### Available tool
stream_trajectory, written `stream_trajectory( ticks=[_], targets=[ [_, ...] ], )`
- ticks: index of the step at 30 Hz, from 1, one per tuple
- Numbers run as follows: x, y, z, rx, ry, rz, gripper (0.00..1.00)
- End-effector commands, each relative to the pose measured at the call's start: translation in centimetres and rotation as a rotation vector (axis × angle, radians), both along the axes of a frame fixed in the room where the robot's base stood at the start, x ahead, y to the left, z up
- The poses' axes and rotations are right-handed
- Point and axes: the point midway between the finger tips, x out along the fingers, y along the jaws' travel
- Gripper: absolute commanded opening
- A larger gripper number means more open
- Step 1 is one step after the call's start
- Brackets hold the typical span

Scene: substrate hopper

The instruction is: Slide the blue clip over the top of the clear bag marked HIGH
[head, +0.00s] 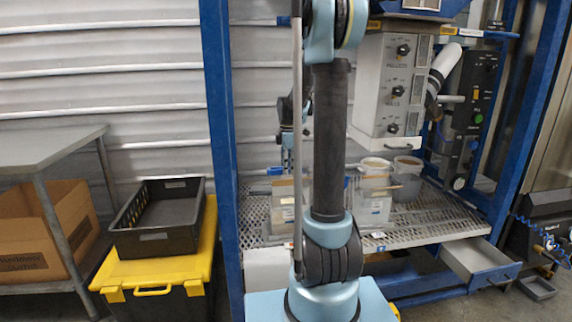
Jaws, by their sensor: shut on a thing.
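A clear bag-like container with a pale label (283,205) stands on the mesh shelf, left of my arm and partly hidden by it. Another clear one (373,208) stands right of my arm below some tubs. I cannot read HIGH on either. A small blue patch (274,171) shows at the left one's top; I cannot tell whether it is a clip. My gripper (286,137) shows only as a small dark part behind my arm, above the left bag. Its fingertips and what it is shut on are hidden.
A blue frame (222,150) surrounds the mesh shelf (425,225). Tubs (407,178) stand on it under a grey control box (385,90). An open drawer (482,264) juts out at lower right. A black crate (157,240) sits on a yellow-lidded bin (150,268) at left.

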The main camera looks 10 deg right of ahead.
Motion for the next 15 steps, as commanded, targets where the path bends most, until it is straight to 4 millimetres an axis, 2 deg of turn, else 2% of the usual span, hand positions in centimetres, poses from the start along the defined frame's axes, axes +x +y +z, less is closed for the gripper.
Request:
stream_trajectory(
  ticks=[15],
  targets=[
    [0.0, 0.0, -3.7, 0.0, 0.0, 0.0, 0.05]
  ],
)
